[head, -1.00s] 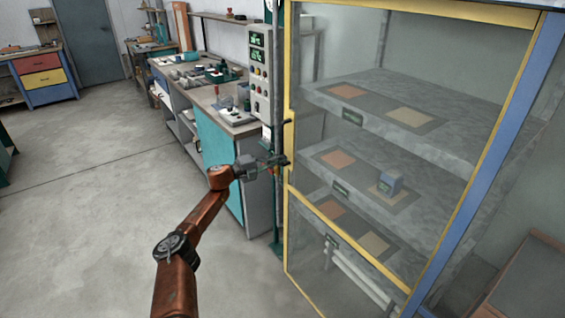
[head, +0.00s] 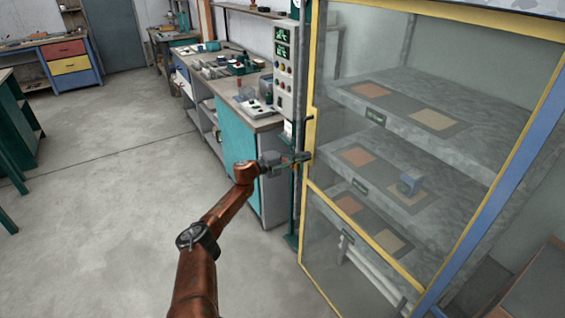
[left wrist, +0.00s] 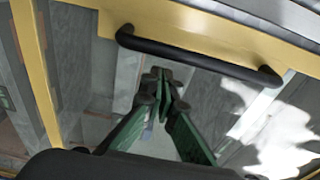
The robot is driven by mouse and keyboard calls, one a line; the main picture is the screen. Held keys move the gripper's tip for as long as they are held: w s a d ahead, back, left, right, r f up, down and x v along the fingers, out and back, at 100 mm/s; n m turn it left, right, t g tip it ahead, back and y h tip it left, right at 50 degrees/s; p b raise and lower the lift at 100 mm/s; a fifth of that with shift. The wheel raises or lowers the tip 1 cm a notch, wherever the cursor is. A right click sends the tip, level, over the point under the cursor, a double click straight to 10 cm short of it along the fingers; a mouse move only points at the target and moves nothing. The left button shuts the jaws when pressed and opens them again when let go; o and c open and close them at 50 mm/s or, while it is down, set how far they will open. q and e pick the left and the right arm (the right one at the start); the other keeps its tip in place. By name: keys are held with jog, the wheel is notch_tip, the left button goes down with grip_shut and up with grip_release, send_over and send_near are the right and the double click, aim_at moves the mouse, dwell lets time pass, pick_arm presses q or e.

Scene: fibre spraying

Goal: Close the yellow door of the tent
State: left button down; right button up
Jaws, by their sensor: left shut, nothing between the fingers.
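The tent's tall clear door, with its yellow frame (head: 311,130), fills the right side of the head view. I cannot tell whether it sits flush with the tent. My left gripper (head: 305,157) is at the door's left frame edge, near handle height. In the left wrist view the black bar handle (left wrist: 198,57) is fixed to the yellow frame. The green fingers of my left gripper (left wrist: 164,88) are shut and empty, and appear below the handle, not around it. Whether they touch the door is unclear. My right gripper is out of view.
Through the door, grey shelves (head: 455,125) carry orange and tan squares and a small blue object (head: 410,184). A control box (head: 284,65) and a teal-fronted workbench (head: 237,140) stand left of the tent. The grey floor (head: 110,210) at left is open.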

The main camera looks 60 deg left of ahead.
pick_arm(q)
jog(key=shift+w+d+r+p, duration=0.2)
jog(key=shift+d+r+p, duration=0.2)
jog(key=shift+d+p, duration=0.35)
jog(key=shift+s+d+f+p, duration=0.1)
jog(key=shift+d+f+p, duration=0.05)
jog(key=shift+d+p, duration=0.2)
jog(key=s+p, duration=0.2)
jog(key=s, duration=0.7)
jog(key=shift+s+a+f, duration=0.3)
jog(key=shift+f, duration=0.05)
